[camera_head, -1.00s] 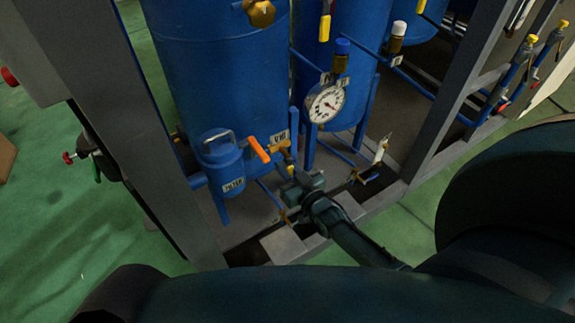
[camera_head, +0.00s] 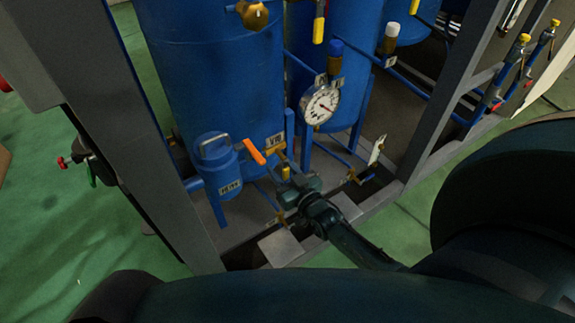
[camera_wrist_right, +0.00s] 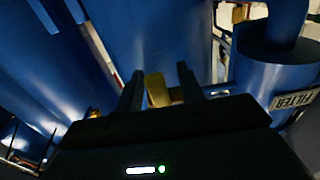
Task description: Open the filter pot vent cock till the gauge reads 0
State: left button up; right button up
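The small blue filter pot (camera_head: 217,172) stands upright at the skid's front, and its label also shows at the right of the right wrist view (camera_wrist_right: 292,100). An orange lever (camera_head: 257,151) sits beside it on brass fittings near a tag that seems to read V10. The round white gauge (camera_head: 319,105) is up and to the right; its reading is too small to tell. My right gripper (camera_head: 288,174) is by the brass fittings, at a small yellow piece. In the right wrist view its two fingers are apart, with a yellow piece (camera_wrist_right: 157,90) between them and gaps showing. My left gripper is not in view.
Large blue tanks (camera_head: 215,75) stand behind the pot. Grey frame posts (camera_head: 130,150) rise left and right of the opening. A blue-capped valve (camera_head: 336,58) is above the gauge, and a white-handled valve (camera_head: 376,150) is to its lower right. Green floor lies outside the frame.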

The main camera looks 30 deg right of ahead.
jog(key=s+d, duration=0.1)
jog(key=s, duration=1.2)
jog(key=shift+p, duration=0.45)
